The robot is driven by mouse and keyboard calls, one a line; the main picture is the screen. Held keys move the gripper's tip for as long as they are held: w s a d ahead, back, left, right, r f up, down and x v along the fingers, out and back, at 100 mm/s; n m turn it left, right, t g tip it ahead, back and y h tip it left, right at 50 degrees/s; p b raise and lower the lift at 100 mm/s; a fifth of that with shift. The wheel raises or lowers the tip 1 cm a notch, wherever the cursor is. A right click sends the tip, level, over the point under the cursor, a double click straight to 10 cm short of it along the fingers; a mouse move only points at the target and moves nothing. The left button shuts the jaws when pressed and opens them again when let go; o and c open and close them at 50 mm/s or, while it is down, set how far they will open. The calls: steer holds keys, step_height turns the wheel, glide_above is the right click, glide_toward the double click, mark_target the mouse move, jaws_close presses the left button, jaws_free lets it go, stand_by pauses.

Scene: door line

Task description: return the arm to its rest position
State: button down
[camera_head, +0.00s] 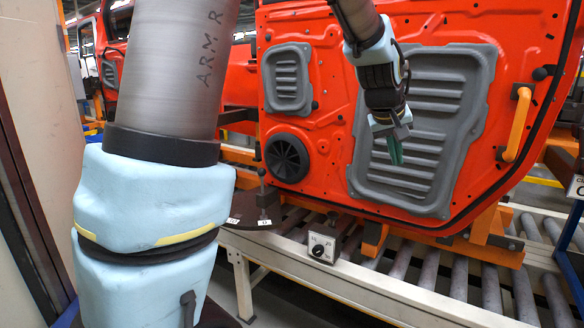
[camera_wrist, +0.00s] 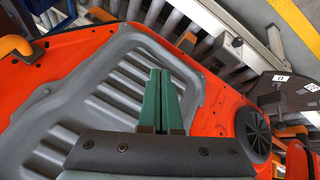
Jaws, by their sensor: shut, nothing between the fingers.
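My gripper (camera_head: 395,150) hangs at the end of my arm in front of the door's large grey panel in the head view. Its green fingers point down and are together, with nothing between them. In the wrist view the green fingers of my gripper (camera_wrist: 160,98) lie side by side, over the grey ribbed panel (camera_wrist: 115,85). The gap between the fingertips and the panel is hard to judge. My arm's large grey link fills the left of the head view and hides what is behind it.
A red door (camera_head: 335,110) with a grey ribbed panel (camera_head: 440,90), a black round speaker (camera_head: 287,157) and an orange handle (camera_head: 517,125) stands close by. Below it runs a roller conveyor (camera_head: 400,262) with a white rail and a small control box (camera_head: 322,248). A pale wall stands at left.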

steer(key=a+f+y, duration=0.1)
steer(key=a+f, duration=0.2)
steer(key=a, duration=0.3)
steer(key=s+a+f+g+y, duration=0.1)
steer(key=a+f, duration=0.1)
steer(key=a, duration=0.4)
steer(key=a+f+y, duration=0.1)
steer(key=a+f, duration=0.2)
steer(key=a, duration=0.4)
steer(key=s+a+f+g, duration=0.1)
steer(key=s+a+f, duration=0.2)
steer(key=s+a, duration=0.2)
steer(key=s+a+f+g+y, duration=0.1)
steer(key=s+a+f, duration=0.2)
steer(key=a, duration=0.7)
steer(key=shift+s+n+y, duration=0.3)
steer(key=shift+s+n, duration=0.1)
steer(key=shift+s, duration=0.75)
steer(key=c, duration=1.5)
jaws_free()
